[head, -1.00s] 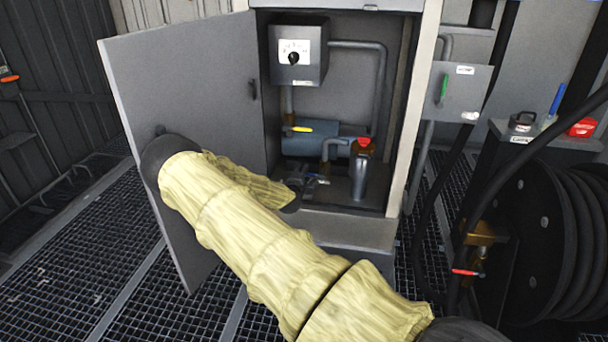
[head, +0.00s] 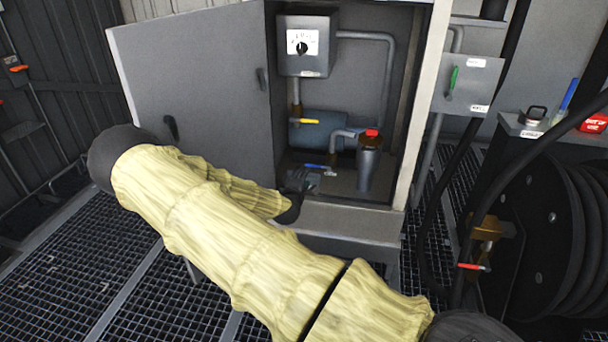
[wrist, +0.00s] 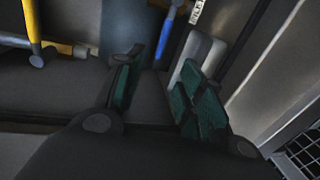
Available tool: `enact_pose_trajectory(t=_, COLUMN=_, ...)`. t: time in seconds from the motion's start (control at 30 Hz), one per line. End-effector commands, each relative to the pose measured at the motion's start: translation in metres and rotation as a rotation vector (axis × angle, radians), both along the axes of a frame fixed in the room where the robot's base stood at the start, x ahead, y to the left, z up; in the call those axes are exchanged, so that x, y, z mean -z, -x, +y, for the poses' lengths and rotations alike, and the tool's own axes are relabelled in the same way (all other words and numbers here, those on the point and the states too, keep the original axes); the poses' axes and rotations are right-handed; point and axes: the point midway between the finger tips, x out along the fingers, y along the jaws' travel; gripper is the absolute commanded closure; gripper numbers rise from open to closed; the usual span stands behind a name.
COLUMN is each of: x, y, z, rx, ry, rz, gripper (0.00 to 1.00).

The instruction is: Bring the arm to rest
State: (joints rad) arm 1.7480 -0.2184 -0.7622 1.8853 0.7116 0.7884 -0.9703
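My arm, in a pale yellow sleeve, reaches from the bottom right of the head view to a bend at the left, then back right to the cabinet. My gripper (head: 297,182) is at the front of the cabinet floor, small and dark there. In the wrist view my gripper (wrist: 160,85) has its two green-padded fingers apart, with nothing seen held between them. A blue lever (wrist: 170,35) lies just beyond the fingers; it also shows in the head view (head: 316,167). A light grey piece is partly hidden behind the right finger.
The open cabinet door (head: 190,85) stands left, close behind my arm. Inside the cabinet are a dial box (head: 305,62), a yellow lever (head: 304,121), and a red-topped filter (head: 370,165). A hose reel (head: 555,235) stands right. Grating floor lies left.

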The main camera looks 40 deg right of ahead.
Motion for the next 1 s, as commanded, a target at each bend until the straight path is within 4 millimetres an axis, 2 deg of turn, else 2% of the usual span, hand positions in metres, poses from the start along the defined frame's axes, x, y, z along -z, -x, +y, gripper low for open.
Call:
enact_pose_trajectory(t=0.63, x=-0.001, y=0.002, z=0.003, rx=0.000, ry=0.000, rz=0.000, gripper=0.62)
enact_pose_trajectory(t=0.73, x=0.004, y=0.006, z=0.004, rx=0.003, ry=-0.010, rz=0.003, gripper=0.62)
enact_pose_trajectory(t=0.87, x=0.032, y=0.027, z=0.013, rx=0.018, ry=-0.077, rz=0.022, gripper=0.62)
enact_pose_trajectory(t=1.0, x=0.085, y=0.072, z=0.038, rx=0.052, ry=-0.217, rz=0.054, gripper=0.62)
